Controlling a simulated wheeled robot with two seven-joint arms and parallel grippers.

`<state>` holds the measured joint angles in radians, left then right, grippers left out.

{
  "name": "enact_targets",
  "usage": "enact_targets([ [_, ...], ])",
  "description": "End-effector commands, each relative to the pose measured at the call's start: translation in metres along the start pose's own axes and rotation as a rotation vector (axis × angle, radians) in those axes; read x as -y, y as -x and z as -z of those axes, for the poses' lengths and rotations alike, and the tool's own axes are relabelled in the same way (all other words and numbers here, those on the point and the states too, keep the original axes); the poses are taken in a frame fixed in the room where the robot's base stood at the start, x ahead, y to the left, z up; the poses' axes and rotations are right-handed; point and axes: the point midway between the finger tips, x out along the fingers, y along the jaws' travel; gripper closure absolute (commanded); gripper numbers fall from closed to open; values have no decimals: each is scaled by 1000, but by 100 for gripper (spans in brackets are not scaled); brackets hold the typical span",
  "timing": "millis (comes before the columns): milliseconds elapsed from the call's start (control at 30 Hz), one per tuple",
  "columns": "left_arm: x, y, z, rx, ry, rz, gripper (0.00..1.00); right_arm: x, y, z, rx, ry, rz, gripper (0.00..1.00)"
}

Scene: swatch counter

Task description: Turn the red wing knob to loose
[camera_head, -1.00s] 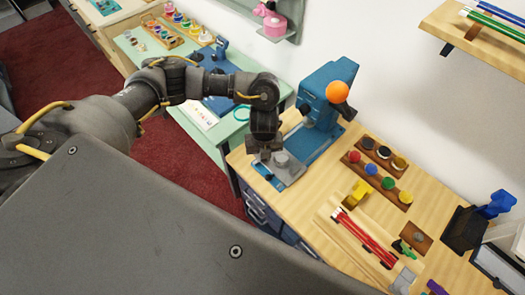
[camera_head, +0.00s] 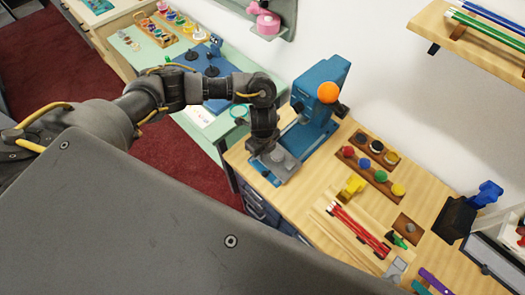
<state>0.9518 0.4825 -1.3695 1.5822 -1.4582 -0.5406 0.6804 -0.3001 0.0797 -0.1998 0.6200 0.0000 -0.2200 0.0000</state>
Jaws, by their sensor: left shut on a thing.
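My left gripper (camera_head: 264,150) reaches down over the base of the blue press-like device (camera_head: 318,115), beside a grey round piece (camera_head: 279,156) on that base. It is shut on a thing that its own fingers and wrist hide. I cannot make out a red wing knob at the device; any such knob there is hidden behind the gripper. My right gripper is not in view.
Racks of coloured round pots (camera_head: 381,177), a yellow piece (camera_head: 353,185) and red rods (camera_head: 360,230) lie on the wooden counter (camera_head: 322,183) to the right. A shelf (camera_head: 475,50) hangs upper right. A green table (camera_head: 134,58) stands left.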

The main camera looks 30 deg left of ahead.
Motion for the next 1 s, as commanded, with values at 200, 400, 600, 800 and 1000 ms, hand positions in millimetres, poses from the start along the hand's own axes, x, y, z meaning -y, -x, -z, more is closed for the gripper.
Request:
enact_targets([
  [200, 0, 0, -3, 7, 14, -1, 100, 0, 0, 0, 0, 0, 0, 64],
  [400, 0, 0, -3, 7, 13, -1, 100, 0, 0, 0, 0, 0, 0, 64],
  [600, 0, 0, -3, 6, 13, -1, 65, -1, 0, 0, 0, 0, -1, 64],
  [800, 0, 0, -2, 3, 12, -1, 61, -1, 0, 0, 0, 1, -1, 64],
  [1000, 1, 5, -1, 2, 9, 3, 61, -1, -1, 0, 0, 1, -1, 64],
])
